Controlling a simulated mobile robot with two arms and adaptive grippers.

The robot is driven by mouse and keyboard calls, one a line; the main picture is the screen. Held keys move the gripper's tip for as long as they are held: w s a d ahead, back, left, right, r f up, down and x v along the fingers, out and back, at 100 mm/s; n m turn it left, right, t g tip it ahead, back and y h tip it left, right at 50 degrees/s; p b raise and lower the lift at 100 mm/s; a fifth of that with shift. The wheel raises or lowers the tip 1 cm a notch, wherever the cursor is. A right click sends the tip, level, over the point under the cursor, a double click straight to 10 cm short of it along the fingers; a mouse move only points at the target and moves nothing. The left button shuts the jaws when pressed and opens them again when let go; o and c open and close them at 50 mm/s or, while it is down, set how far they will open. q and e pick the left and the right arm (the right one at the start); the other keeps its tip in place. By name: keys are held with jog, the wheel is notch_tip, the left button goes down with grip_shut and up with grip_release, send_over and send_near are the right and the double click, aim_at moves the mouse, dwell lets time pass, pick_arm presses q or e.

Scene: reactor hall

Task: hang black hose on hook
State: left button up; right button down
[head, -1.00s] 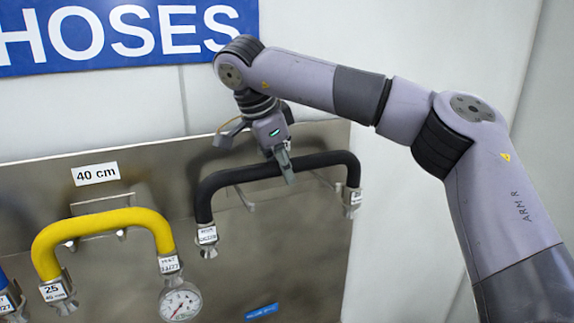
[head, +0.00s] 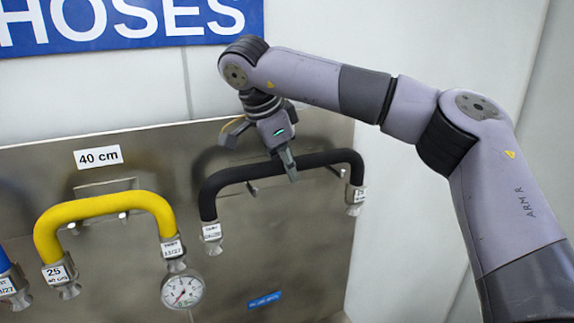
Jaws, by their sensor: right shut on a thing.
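The black hose (head: 238,176) is bent in an arch with metal end fittings and white tags, in front of the steel panel at the right. My right gripper (head: 289,168) is shut on the hose near the middle of its top. Short hook prongs (head: 252,189) show just under the hose; the rest of the hook is hidden behind it. I cannot tell whether the hose rests on the prongs. My left gripper is not in view.
A yellow hose (head: 103,206) hangs on prongs at the left under a "40 cm" label (head: 98,157). A blue hose (head: 5,262) is cut off at the left edge. A "HOSES" sign (head: 120,22) is above.

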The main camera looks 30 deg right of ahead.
jog(key=c, duration=1.3)
grip_release()
jog(key=shift+o, duration=0.4)
